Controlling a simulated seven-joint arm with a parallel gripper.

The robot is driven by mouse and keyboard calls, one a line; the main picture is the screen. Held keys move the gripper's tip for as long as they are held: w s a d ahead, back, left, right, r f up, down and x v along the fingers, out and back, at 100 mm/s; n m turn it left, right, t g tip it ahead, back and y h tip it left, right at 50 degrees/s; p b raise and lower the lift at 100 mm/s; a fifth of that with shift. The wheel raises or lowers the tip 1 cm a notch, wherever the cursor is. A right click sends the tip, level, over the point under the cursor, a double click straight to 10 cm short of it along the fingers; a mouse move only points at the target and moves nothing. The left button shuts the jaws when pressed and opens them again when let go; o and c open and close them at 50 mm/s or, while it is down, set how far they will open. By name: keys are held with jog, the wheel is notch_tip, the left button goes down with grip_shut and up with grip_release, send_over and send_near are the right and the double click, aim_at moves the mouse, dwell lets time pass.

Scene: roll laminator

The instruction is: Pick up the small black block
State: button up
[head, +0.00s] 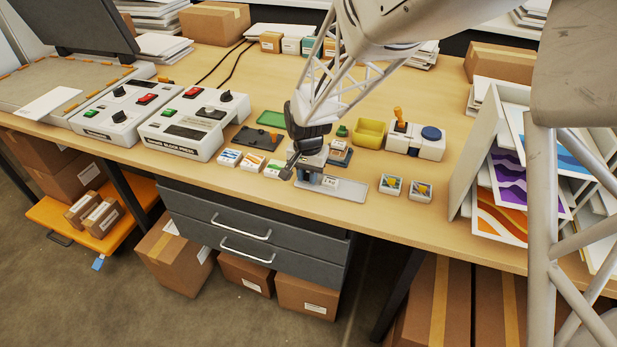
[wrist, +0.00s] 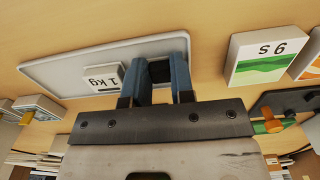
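In the wrist view, a small black block (wrist: 160,72) shows between the two blue-grey fingers of my gripper (wrist: 162,75), at the end of a light grey tray (wrist: 75,58). It seems to fill the gap between the fingertips, but I cannot tell whether they press on it. In the head view, my gripper (head: 300,168) is low over the left end of the tray (head: 345,190). The block cannot be made out there against the dark gripper.
A grey block marked 1 kg (wrist: 100,79) sits on the tray close beside the fingers. A white box with a green wave (wrist: 258,58) stands near the tray. Control boxes (head: 190,122) are to the left, and two small boxes (head: 405,188) to the right.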

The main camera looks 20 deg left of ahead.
aim_at(308, 177)
grip_shut()
jog(key=shift+r, duration=0.8)
notch_tip(308, 177, up, 2)
jog(key=shift+r, duration=0.1)
jog(key=s+d+r, duration=0.1)
jog(key=s+d, duration=0.8)
jog(key=s, duration=0.4)
jog(key=shift+d, duration=0.2)
jog(key=shift+r, duration=0.1)
jog(key=shift+w, duration=0.1)
jog(key=w+a+r, duration=0.1)
jog(key=w, duration=0.6)
jog(key=w+a+r, duration=0.1)
jog(key=w+a, duration=0.1)
jog(key=w, duration=0.6)
jog(key=w+a+r, duration=0.2)
jog(key=w, duration=0.6)
jog(key=shift+w+r, duration=0.1)
jog(key=shift+w, duration=0.15)
